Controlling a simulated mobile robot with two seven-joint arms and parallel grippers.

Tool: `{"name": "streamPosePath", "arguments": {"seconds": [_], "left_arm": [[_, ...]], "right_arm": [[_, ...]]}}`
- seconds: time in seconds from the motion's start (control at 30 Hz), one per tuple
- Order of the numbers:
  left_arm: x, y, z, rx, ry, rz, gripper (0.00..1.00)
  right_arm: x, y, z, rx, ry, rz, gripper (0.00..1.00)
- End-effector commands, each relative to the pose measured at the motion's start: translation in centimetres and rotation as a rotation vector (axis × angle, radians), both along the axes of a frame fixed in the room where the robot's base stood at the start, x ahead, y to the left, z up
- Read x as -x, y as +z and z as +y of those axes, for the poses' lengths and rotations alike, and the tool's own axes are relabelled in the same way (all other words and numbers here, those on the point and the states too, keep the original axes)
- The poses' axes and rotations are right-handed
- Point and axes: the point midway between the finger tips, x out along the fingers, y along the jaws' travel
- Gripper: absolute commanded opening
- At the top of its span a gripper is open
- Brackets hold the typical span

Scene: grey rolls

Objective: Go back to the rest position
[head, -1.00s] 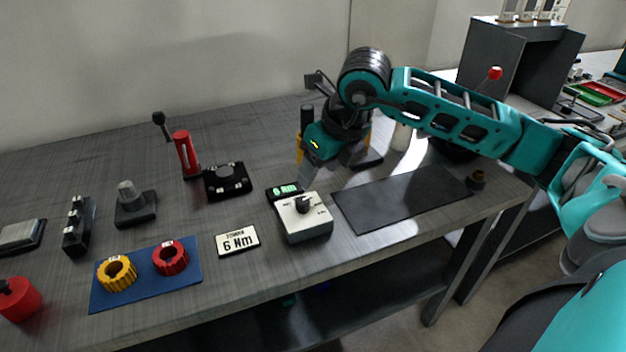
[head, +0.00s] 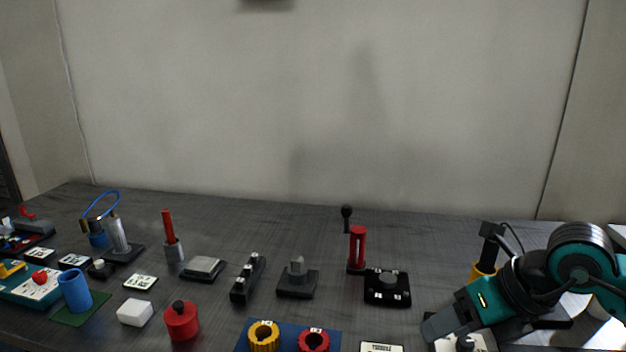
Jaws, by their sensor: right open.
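My right gripper (head: 440,328) is at the lower right of the head view, its arm coming in from the right edge. It is open, and nothing shows between its fingers. My left gripper is not in view.
Several items crowd the table's left. The back wall is bare.

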Motion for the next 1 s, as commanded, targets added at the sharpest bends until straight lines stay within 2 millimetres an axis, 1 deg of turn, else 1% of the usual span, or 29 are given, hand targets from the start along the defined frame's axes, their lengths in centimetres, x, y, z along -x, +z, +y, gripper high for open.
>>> {"name": "streamPosePath", "arguments": {"seconds": [0.03,0.1,0.17,0.2,0.27,0.3,0.37,0.43,0.5,0.57,0.6,0.67,0.7,0.77,0.8,0.87,0.9,0.97,1.0], "left_arm": [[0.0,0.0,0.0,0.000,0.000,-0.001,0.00],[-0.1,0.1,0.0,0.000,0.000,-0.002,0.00],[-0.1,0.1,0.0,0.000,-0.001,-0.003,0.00],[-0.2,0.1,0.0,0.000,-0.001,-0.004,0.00],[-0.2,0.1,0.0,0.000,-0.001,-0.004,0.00],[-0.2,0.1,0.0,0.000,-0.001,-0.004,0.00],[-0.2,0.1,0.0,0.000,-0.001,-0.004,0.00],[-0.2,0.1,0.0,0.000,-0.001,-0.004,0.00],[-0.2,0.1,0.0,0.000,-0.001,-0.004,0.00],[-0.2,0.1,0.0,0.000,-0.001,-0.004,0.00],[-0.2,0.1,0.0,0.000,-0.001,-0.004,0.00],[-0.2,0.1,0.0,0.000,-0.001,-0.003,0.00],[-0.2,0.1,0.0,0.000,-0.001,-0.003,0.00],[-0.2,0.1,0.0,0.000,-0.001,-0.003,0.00],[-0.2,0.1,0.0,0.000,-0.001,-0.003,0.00],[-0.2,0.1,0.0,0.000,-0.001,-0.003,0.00],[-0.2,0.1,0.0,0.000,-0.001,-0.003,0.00],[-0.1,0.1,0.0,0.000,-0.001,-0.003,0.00],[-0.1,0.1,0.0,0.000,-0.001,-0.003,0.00]], "right_arm": [[0.8,0.2,3.4,-0.144,0.052,-0.004,0.58],[1.7,1.4,7.5,-0.360,0.099,-0.017,0.58],[2.5,3.1,10.4,-0.544,0.115,-0.028,0.58],[2.9,4.3,11.9,-0.667,0.115,-0.034,0.58],[3.2,6.4,13.5,-0.849,0.094,-0.044,0.58],[3.4,7.8,14.1,-0.968,0.069,-0.049,0.58],[3.2,9.9,14.5,-1.144,0.011,-0.055,0.58],[2.7,11.9,14.1,-1.338,-0.086,-0.059,0.58],[1.9,13.2,12.9,-1.515,-0.214,-0.059,0.58],[1.1,13.8,11.4,-1.653,-0.345,-0.058,0.58],[0.5,13.7,10.2,-1.734,-0.443,-0.053,0.58],[-0.4,13.1,8.2,-1.842,-0.609,-0.042,0.58],[-0.9,12.3,6.8,-1.902,-0.729,-0.032,0.58],[-1.4,10.4,4.7,-1.971,-0.924,-0.011,0.58],[-1.6,8.9,3.4,-2.004,-1.060,0.008,0.58],[-1.4,6.1,1.6,-2.029,-1.274,0.041,0.58],[-1.0,4.0,0.6,-2.030,-1.421,0.069,0.58],[0.0,0.6,-0.6,-2.006,-1.645,0.120,0.58],[1.0,-1.7,-1.2,-1.970,-1.794,0.155,0.58]]}}
